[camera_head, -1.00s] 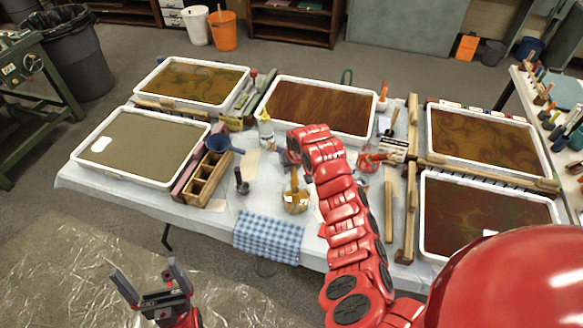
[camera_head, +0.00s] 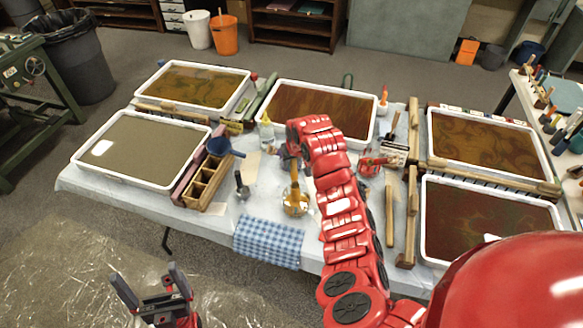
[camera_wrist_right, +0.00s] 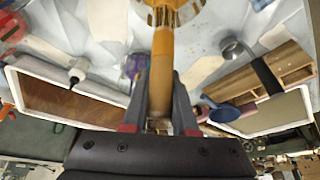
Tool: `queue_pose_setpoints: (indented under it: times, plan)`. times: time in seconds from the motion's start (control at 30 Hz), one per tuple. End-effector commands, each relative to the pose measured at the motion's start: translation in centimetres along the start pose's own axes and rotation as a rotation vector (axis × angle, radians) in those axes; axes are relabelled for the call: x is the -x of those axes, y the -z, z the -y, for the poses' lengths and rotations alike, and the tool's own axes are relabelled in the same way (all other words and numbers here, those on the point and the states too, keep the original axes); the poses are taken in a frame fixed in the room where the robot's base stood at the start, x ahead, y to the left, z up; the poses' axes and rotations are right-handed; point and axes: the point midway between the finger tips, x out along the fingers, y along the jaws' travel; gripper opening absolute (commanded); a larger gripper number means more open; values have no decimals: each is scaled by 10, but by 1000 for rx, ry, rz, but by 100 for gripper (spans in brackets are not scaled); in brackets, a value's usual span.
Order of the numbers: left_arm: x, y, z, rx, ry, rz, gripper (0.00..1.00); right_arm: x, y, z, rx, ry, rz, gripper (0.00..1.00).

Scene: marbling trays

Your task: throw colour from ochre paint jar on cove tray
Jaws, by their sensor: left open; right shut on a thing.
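The ochre paint jar (camera_head: 295,204) stands on the table in front of the middle tray, with an ochre-handled brush (camera_head: 294,178) standing up from it. In the right wrist view my right gripper (camera_wrist_right: 160,88) is shut on the brush handle (camera_wrist_right: 161,70), and the jar (camera_wrist_right: 165,8) shows at the top edge. In the head view my arm largely hides that gripper. My left gripper (camera_head: 150,280) is open and empty, low at the left, off the table. Several trays are in view; no readable label tells which is cove. The front left tray (camera_head: 120,177) holds a plain grey-olive surface.
A wooden divided box (camera_head: 205,183) and a blue ladle-like tool (camera_head: 222,147) stand beside the front left tray. A red jar (camera_head: 370,165) stands right of my arm. A checked cloth (camera_head: 268,242) hangs over the front edge. Patterned trays (camera_head: 318,85) stand behind and at right.

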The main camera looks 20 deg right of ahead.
Motion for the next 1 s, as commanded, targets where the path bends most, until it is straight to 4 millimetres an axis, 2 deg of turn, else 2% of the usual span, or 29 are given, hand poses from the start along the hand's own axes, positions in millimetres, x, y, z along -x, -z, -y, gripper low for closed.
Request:
queue_pose_setpoints:
  times: [0.7,1.0]
  plan:
    - [9,-2,0,0,0,0,100,37,33,0,-2,0,-4,0]
    - [10,-2,0,0,0,0,100,45,39,0,0,-1,1,0]
